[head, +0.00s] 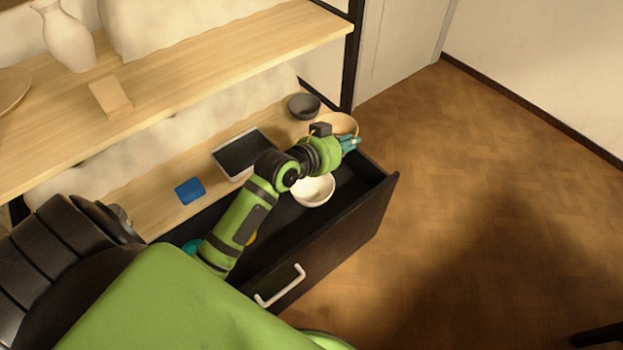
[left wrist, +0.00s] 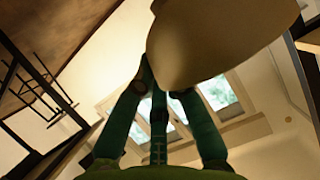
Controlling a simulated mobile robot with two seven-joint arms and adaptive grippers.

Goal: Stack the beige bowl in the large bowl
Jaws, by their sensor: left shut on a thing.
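My left gripper (head: 350,143) is shut on the beige bowl (head: 341,121), which shows behind the wrist at the drawer's far end. In the left wrist view the beige bowl (left wrist: 215,42) fills the upper middle, with the left gripper's fingers (left wrist: 158,80) against its near edge. The bowl is held up, above shelf height as far as I can tell. A white bowl (head: 316,194) sits in the open drawer below my wrist, partly covered by it. It looks like the large bowl. My right gripper is not in view.
The black drawer (head: 340,227) is pulled out, with a white handle (head: 281,287). The upper shelf (head: 200,60) overhangs.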

